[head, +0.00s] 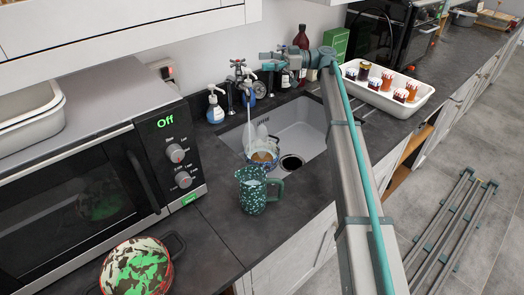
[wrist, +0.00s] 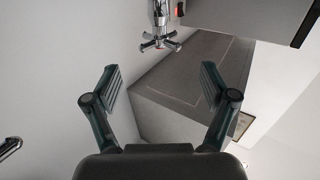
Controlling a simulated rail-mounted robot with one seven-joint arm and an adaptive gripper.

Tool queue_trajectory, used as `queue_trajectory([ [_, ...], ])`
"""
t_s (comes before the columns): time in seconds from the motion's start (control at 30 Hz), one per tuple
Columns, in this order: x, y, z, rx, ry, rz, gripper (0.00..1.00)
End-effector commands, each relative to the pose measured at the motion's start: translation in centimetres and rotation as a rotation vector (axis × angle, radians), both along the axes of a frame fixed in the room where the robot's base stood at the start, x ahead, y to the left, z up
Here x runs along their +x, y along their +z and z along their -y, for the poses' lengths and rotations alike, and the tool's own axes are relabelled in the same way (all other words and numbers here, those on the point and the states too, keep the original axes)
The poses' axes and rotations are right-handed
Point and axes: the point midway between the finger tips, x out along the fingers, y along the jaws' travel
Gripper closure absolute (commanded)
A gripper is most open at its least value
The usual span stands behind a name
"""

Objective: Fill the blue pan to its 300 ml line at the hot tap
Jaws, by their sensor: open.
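The blue pan (head: 259,166) sits at the near left of the sink, partly hidden by a speckled green jug. Something brownish shows inside it; its level and 300 ml line are too small to read. A thin pale streak, seemingly water, comes down to it from the left tap (head: 238,72). My gripper (head: 266,60) is at the taps behind the sink. In the wrist view my gripper (wrist: 161,84) is open and empty.
The green jug (head: 257,193) stands at the sink's front edge. Soap bottles (head: 215,106) and a dark bottle (head: 301,38) stand near the taps. A microwave (head: 90,195) is left, a white tray of jars (head: 386,91) right. A patterned lidded pot (head: 137,266) is front left.

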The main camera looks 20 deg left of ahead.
Motion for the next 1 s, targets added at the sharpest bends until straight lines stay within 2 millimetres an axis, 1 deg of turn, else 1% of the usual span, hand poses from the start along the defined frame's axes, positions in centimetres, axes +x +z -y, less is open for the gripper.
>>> queue_trajectory([
  [0.27,0.0,0.0,0.0,0.000,0.000,0.000,0.16],
  [0.3,0.0,0.0,0.0,0.000,0.000,0.000,0.21],
  [0.47,-0.4,-0.4,-0.2,0.002,0.003,0.007,0.21],
  [0.53,-2.2,-0.5,-0.1,0.004,0.007,0.019,0.21],
  [0.63,-5.7,-0.6,0.1,-0.005,-0.018,0.045,0.21],
  [0.73,-8.7,-0.9,0.2,-0.027,-0.116,0.045,0.21],
  [0.8,-10.5,-1.2,0.3,-0.044,-0.218,0.029,0.21],
  [0.9,-12.0,-1.3,0.9,-0.056,-0.390,-0.013,0.21],
  [1.0,-12.1,-1.1,2.0,-0.049,-0.551,-0.065,0.21],
])
